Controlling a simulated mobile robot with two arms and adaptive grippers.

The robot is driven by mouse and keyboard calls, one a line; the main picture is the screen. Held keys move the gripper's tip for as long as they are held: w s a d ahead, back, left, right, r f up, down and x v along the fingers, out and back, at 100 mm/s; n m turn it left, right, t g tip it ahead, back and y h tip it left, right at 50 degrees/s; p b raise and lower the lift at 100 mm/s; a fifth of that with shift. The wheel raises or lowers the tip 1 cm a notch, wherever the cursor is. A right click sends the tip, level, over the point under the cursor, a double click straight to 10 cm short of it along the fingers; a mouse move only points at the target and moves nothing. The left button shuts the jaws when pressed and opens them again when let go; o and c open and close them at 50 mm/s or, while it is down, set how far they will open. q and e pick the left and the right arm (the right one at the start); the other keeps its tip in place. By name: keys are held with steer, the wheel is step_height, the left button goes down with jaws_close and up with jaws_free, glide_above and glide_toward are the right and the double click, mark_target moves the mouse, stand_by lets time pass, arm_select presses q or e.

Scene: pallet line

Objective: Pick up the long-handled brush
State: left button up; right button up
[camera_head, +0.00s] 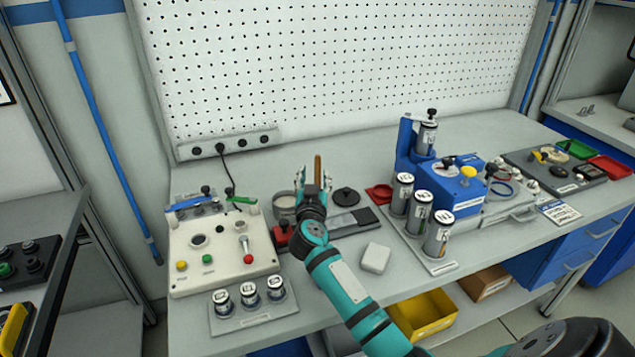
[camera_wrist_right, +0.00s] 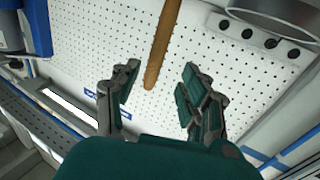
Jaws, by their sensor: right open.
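The long-handled brush shows as a brown wooden handle (camera_head: 317,170) that stands up between the fingers of my right gripper (camera_head: 313,182) in the head view. In the right wrist view the handle (camera_wrist_right: 162,45) comes down from the top edge, and its end lies between the two open fingertips (camera_wrist_right: 158,85). I see a gap on both sides of the handle, so the fingers do not grip it. The brush head is hidden behind my gripper in the head view and out of frame in the wrist view. My left gripper is not in view.
A grey tin (camera_head: 284,203) stands left of my right gripper. A black lid (camera_head: 346,196) and a dark tray (camera_head: 362,217) lie to its right. A white block (camera_head: 375,258) sits in front. A control box (camera_head: 222,252) is at left; labelled cylinders (camera_head: 420,210) stand at right.

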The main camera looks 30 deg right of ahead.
mark_target(318, 171)
steer(key=x, duration=0.5)
steer(key=shift+s+d+f+b, duration=0.2)
steer(key=shift+s+d+b, duration=0.05)
steer(key=shift+d+b, duration=0.1)
steer(key=shift+a, duration=0.1)
jaws_close()
